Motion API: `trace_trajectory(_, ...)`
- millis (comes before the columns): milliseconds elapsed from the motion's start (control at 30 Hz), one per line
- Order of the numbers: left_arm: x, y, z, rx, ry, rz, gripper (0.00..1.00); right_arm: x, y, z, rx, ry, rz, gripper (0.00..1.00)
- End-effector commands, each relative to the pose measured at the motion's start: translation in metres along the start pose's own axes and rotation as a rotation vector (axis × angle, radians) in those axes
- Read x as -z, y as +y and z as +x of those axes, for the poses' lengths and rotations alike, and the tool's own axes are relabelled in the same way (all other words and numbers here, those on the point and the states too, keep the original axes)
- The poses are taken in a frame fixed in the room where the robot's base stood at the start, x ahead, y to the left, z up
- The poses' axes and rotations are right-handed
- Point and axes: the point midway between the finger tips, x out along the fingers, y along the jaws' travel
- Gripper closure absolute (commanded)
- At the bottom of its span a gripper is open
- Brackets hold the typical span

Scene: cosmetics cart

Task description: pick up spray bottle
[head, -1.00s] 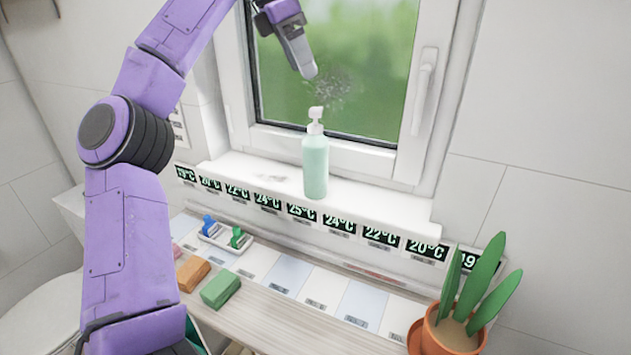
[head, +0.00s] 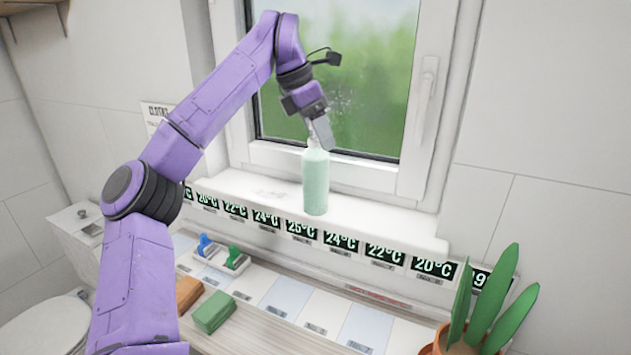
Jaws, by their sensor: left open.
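The spray bottle (head: 315,182), pale mint green, stands upright on the white window sill in the head view. My left gripper (head: 321,133) is right at the top of the bottle, pointing down, and its fingers cover the white pump head. The jaws are open. I cannot tell whether the fingers touch the bottle or straddle its neck. My right gripper is not in view.
The window frame (head: 390,178) is close behind the bottle. Temperature displays (head: 302,229) line the sill's front. Below are a tray (head: 222,261) with blue and green clips, a green block (head: 214,312), an orange block (head: 188,292) and a potted plant (head: 485,310).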

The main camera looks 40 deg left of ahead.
Motion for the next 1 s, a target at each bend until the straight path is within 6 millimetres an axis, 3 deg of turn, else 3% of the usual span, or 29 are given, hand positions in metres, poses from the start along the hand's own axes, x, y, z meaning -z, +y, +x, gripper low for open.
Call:
trace_trajectory(33, 0.000, 0.000, 0.000, 0.000, 0.000, 0.000, 0.37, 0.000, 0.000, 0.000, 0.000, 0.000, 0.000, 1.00)
trace_trajectory(67, 0.000, 0.000, 0.000, 0.000, 0.000, 0.000, 0.44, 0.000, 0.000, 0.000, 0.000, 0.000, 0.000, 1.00)
trace_trajectory(233, 0.000, 0.000, 0.000, 0.000, 0.000, 0.000, 0.99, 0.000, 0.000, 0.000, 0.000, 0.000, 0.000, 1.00)
trace_trajectory(667, -0.001, 0.000, -0.003, -0.001, -0.001, 0.001, 1.00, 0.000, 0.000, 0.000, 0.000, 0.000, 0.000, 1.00)
trace_trajectory(1000, -0.013, -0.001, -0.030, -0.002, -0.002, 0.001, 1.00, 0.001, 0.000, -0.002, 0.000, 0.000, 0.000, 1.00)
